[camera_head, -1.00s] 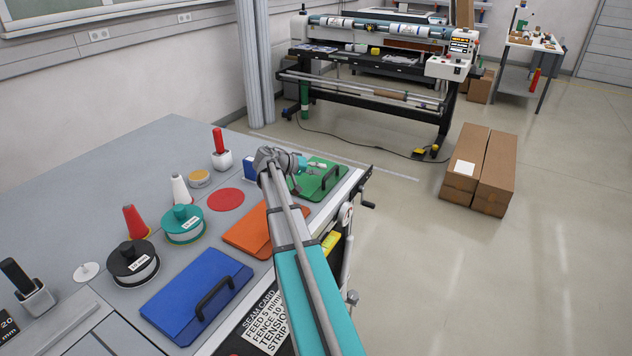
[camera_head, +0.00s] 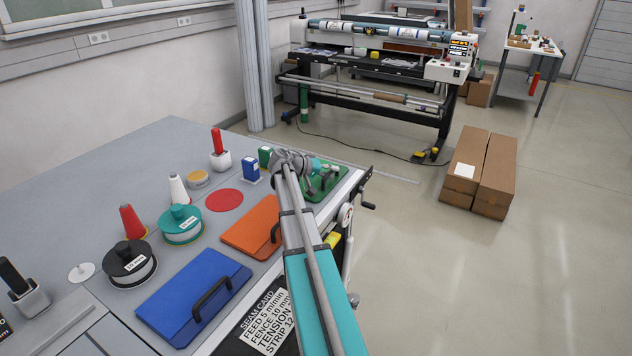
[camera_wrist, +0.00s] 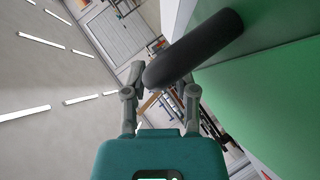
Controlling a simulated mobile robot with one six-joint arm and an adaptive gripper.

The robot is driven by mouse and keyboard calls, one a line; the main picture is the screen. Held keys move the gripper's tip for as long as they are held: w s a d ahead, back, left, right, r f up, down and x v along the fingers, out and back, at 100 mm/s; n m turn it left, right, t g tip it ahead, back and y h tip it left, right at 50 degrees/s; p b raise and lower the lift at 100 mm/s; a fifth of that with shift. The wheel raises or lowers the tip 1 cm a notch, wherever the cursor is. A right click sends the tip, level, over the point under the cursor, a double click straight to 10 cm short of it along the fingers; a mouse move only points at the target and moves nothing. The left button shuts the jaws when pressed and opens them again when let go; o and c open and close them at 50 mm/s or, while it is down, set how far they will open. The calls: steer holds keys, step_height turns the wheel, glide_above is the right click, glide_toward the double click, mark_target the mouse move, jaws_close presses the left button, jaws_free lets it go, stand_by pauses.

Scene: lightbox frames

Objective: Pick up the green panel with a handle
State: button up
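The green panel (camera_head: 340,187) lies flat at the far right corner of the bench, partly hidden behind my arm. In the wrist view the green panel (camera_wrist: 270,95) fills the right side. Its dark curved handle (camera_wrist: 195,48) reaches across in front of the fingertips. My gripper (camera_wrist: 164,82) has its fingers apart, with the handle's near end at or just beyond the gap between them. I see no closing on the handle. In the head view my gripper (camera_head: 318,172) is over the panel, beside the handle.
An orange panel (camera_head: 250,226) and a blue panel (camera_head: 190,292) with a handle lie nearer along the bench. A blue box (camera_head: 250,168) and a green box (camera_head: 265,156) stand just left of my gripper. A crank (camera_head: 366,203) sticks out at the bench's right edge.

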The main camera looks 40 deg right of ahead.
steer(key=shift+d+f, duration=0.1)
steer(key=shift+d, duration=0.1)
stand_by(0.4)
jaws_close()
